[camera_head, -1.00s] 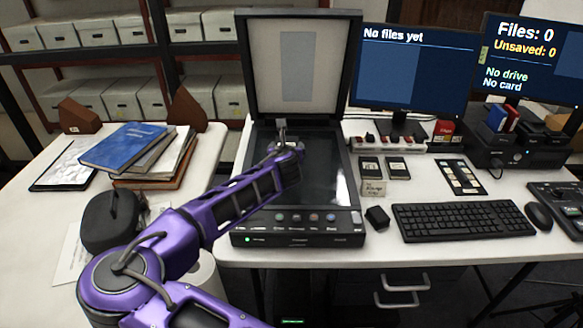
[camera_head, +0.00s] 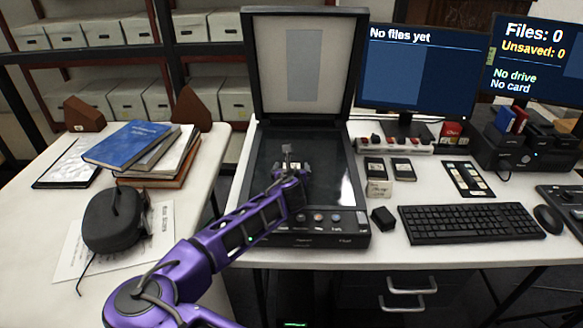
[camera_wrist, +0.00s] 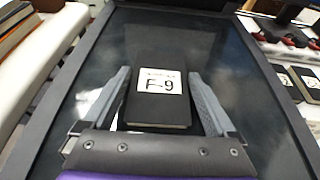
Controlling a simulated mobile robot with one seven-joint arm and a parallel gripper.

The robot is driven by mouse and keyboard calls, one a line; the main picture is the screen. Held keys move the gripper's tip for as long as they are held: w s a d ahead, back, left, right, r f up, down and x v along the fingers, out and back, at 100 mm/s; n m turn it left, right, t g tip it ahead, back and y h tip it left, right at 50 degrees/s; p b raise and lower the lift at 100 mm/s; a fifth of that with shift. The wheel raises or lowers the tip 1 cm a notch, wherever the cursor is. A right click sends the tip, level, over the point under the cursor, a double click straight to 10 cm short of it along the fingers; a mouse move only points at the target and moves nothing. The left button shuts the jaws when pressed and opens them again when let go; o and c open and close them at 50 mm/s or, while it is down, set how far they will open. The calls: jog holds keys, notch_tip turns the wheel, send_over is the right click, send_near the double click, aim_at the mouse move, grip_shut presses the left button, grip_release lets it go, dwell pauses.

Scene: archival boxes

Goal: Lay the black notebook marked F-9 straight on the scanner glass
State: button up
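The black notebook (camera_wrist: 157,113) with the white F-9 label (camera_wrist: 160,82) shows in the wrist view between my gripper's two fingers, over the scanner glass (camera_wrist: 95,65). Its sides look about parallel to the scanner's sides. My gripper (camera_wrist: 160,72) has its fingers spread about the notebook's width. The fingertips are very near its side edges, and I cannot tell whether they touch. I also cannot tell whether the notebook rests on the glass or is just above it. In the head view my gripper (camera_head: 289,168) is over the scanner bed (camera_head: 262,150), and the dark notebook barely stands out there.
The scanner lid (camera_head: 265,75) stands open behind the glass. A stack of books (camera_head: 130,148) and a black case (camera_head: 113,218) are on the left table.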

jog(key=shift+o, duration=0.2)
jog(key=shift+r, duration=0.25)
jog(key=p+v, duration=0.1)
jog(key=v, duration=1.1)
jog(key=shift+p, duration=0.35)
